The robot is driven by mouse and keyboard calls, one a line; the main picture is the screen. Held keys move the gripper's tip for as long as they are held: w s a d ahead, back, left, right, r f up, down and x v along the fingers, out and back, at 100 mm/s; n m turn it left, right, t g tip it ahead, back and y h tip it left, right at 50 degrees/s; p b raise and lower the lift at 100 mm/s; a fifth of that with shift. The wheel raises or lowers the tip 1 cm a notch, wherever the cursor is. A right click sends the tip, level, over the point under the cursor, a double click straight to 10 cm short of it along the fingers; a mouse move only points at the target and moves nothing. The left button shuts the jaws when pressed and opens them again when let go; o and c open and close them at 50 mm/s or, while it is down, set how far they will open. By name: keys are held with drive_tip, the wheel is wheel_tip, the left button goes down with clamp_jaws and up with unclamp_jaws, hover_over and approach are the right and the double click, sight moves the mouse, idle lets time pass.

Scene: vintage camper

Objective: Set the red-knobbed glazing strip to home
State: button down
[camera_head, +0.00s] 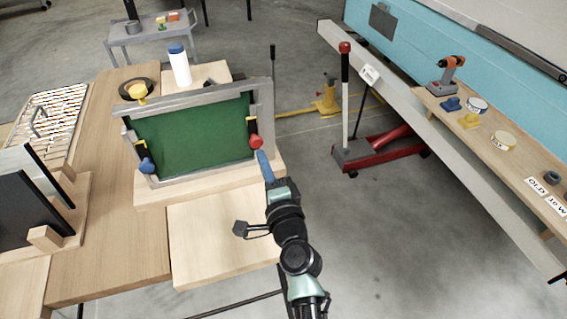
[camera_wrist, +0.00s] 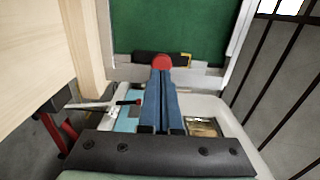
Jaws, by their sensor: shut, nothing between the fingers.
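The glazing frame (camera_head: 262,89) stands upright on a wooden base, with a grey border around a green panel (camera_head: 195,138). The red knob (camera_head: 256,142) of its strip sits at the right side of the frame, low on the panel edge. It also shows in the wrist view as a red disc (camera_wrist: 165,63) just beyond the fingertips, on a dark strip with a yellow mark. My gripper (camera_head: 262,155) is shut, its blue fingers together and empty, with the tips at or very near the red knob. I cannot tell whether they touch it.
A blue knob (camera_head: 147,165) is at the frame's lower left and a yellow knob (camera_head: 138,91) at its upper left. A blue-capped white bottle (camera_head: 179,66) stands behind. A red floor jack (camera_head: 378,146) is to the right. Open floor lies right of my arm.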

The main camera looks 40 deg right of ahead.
drive_tip(key=v, duration=1.1)
drive_tip(key=shift+b, duration=0.4)
drive_tip(key=shift+s+r, duration=0.15)
drive_tip(key=w+a+r+n+t+y+p, duration=0.2)
drive_tip(key=a+r+n, duration=0.3)
drive_tip(key=r, duration=0.6)
drive_tip(key=w+a+r+n+t+y+p, duration=0.2)
drive_tip(key=w+a+r+n, duration=0.15)
drive_tip(key=r, duration=0.85)
drive_tip(key=w+a+r+n+t+y+p, duration=0.15)
drive_tip(key=a+r+n, duration=0.4)
drive_tip(key=r, duration=0.55)
drive_tip(key=s+a+r+n+t+p, duration=0.1)
drive_tip(key=s+a+r+n, duration=0.1)
drive_tip(key=r, duration=0.6)
drive_tip(key=s+a+r+n+t+p, duration=0.2)
drive_tip(key=s+r, duration=0.3)
drive_tip(key=r, duration=0.4)
drive_tip(key=s+a+r+n+t+p, duration=0.1)
drive_tip(key=s+a+r+n, duration=0.2)
drive_tip(key=r, duration=0.6)
drive_tip(key=shift+s+a+n+t, duration=0.3)
drive_tip(key=shift+s+a+t, duration=0.1)
drive_tip(key=shift+s, duration=0.1)
